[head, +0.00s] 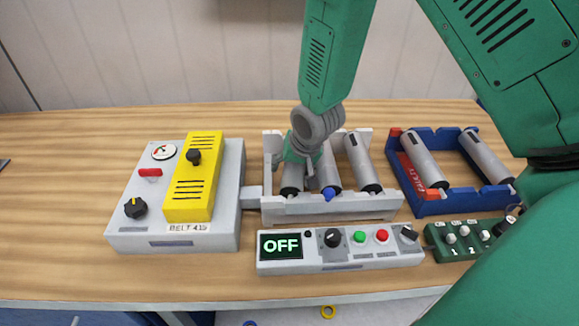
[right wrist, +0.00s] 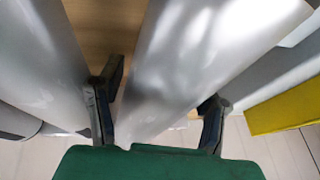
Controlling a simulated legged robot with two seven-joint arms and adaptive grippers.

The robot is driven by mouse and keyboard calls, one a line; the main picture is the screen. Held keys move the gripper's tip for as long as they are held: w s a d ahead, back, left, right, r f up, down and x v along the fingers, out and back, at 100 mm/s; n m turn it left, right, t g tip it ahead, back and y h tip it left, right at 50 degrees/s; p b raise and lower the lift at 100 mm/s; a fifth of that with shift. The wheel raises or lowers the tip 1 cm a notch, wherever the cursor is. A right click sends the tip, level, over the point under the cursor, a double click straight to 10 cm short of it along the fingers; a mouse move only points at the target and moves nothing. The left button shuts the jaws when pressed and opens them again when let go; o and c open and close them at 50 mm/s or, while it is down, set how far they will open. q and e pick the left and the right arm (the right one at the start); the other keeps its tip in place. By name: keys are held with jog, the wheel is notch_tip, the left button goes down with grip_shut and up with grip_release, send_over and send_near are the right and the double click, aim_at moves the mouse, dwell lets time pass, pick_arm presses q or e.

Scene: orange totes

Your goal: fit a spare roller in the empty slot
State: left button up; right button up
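The roller frame (head: 335,208) is pale grey and holds three grey rollers: a left one with a dark end (head: 291,190), a middle one with a blue end (head: 328,192) and a right one (head: 362,162). I see no empty slot in it. My right gripper (head: 300,165) reaches down over the left part of the frame and hides much of the left and middle rollers. In the right wrist view my right gripper (right wrist: 160,100) has its fingers apart on either side of a roller (right wrist: 195,60), with a small gap at the left finger. My left gripper is out of view.
A blue tray (head: 432,207) with a red FAULTY panel holds two rollers (head: 424,158) (head: 487,157). A grey drive box (head: 125,215) with a yellow cover (head: 190,185) stands left. A panel reading OFF (head: 340,257) and a green switch box (head: 465,240) lie in front.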

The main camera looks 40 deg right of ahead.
jog(key=shift+s+d+f, duration=0.15)
jog(key=shift+s, duration=0.15)
jog(key=v, duration=1)
jog(key=shift+r, duration=0.45)
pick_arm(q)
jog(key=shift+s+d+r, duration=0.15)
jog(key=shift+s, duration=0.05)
pick_arm(e)
jog(key=shift+s+a+r, duration=0.1)
jog(key=shift+a+r, duration=0.15)
jog(key=shift+r, duration=0.35)
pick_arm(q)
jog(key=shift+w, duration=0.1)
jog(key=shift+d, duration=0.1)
pick_arm(e)
jog(key=shift+d, duration=0.1)
